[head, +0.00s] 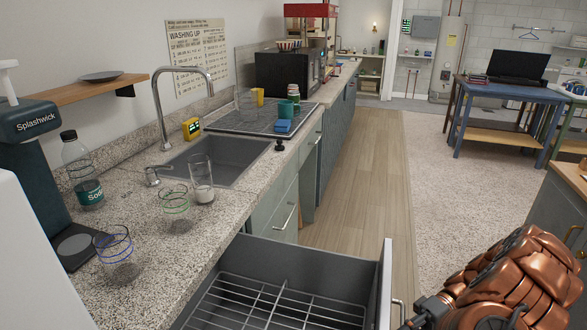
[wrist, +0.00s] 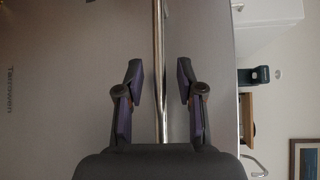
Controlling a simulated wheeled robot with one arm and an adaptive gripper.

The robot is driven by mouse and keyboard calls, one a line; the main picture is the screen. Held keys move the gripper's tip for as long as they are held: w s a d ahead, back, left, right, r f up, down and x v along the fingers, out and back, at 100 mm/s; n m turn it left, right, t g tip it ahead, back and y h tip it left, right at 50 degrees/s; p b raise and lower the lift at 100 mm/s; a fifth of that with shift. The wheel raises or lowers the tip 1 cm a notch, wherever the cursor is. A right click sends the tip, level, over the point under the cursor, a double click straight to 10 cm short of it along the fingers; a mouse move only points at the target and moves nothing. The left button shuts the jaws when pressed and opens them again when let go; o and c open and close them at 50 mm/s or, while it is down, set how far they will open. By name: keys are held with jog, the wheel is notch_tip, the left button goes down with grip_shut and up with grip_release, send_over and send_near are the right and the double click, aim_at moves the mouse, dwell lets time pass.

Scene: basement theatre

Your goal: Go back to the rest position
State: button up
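My gripper (wrist: 159,85) is open in the wrist view. Its two dark, purple-padded fingers stand apart, one on each side of a shiny metal bar handle (wrist: 159,30), with a gap on both sides. The handle is on the grey front panel (wrist: 60,90) of a pulled-out drawer. In the head view, my copper-coloured arm is at the bottom right and the gripper's dark end (head: 425,312) is beside the handle (head: 399,312); its fingers are mostly cut off there. The open grey drawer (head: 386,275) holds a wire rack (head: 260,300).
The speckled counter (head: 140,215) on the left carries glasses, a bottle (head: 82,170) and a Splashwick machine (head: 35,150), beside a sink (head: 225,155). A blue table (head: 505,95) stands at the back right. The wood-floored aisle (head: 350,190) and pale carpet (head: 455,185) look clear.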

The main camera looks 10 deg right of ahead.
jog(key=s+d+r+n+b, duration=0.1)
jog(key=s+d+n+b, duration=0.1)
jog(key=s+d+b, duration=0.15)
jog(key=s+a+r+h+p, duration=0.2)
jog(key=a+r+h, duration=0.2)
jog(key=r, duration=0.1)
jog(key=s+a+r+m+h+p, duration=0.1)
jog(key=s+a+r+h+p, duration=0.1)
jog(key=a+r+h+p, duration=0.1)
jog(key=s+a+r+h+p, duration=0.3)
jog(key=a+r+h, duration=0.1)
jog(key=a+r, duration=0.3)
jog(key=shift+r+h, duration=0.4)
jog(key=shift+r, duration=0.3)
jog(key=s+a+r+m+t+h+p, duration=0.1)
jog(key=s+r+m+t+h+p, duration=0.2)
jog(key=s+r+p, duration=0.1)
jog(key=shift+s+a+r+t+h+p, duration=0.25)
jog(key=shift+s+t+p, duration=0.2)
jog(key=shift+s, duration=0.45)
